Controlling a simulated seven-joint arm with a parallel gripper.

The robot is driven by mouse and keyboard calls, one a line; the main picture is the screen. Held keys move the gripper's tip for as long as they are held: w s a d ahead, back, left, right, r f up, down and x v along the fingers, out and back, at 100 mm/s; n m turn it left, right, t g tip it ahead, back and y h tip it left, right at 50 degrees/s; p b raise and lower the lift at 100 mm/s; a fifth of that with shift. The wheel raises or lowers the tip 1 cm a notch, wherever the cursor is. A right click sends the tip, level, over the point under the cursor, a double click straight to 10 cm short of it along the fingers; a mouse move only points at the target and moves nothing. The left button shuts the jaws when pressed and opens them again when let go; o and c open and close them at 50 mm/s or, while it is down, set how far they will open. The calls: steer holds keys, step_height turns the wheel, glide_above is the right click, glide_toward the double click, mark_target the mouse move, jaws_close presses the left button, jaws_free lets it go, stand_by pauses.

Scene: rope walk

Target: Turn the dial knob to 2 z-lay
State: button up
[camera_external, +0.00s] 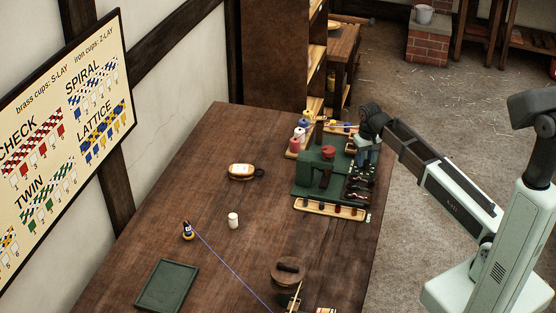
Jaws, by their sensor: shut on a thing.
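The dark green machine (318,172) stands on the wooden table near its right edge, with a red round part (328,152) on top. My gripper (366,158) reaches down from the right over the machine's back right corner. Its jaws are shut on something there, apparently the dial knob. The knob itself is hidden by the gripper or too small to make out. The dial's marks and the knob's setting cannot be read from here.
A brown-and-white oval item (242,171), a white jar (233,220), a dark bottle (187,231) and a green tray (167,286) lie further left. A blue line (232,271) crosses the table.

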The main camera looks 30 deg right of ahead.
mark_target(365, 161)
steer(key=o, duration=1)
steer(key=shift+o, duration=0.2)
steer(key=shift+r, duration=0.15)
step_height(365, 161, up, 14)
steer(key=shift+f, duration=0.25)
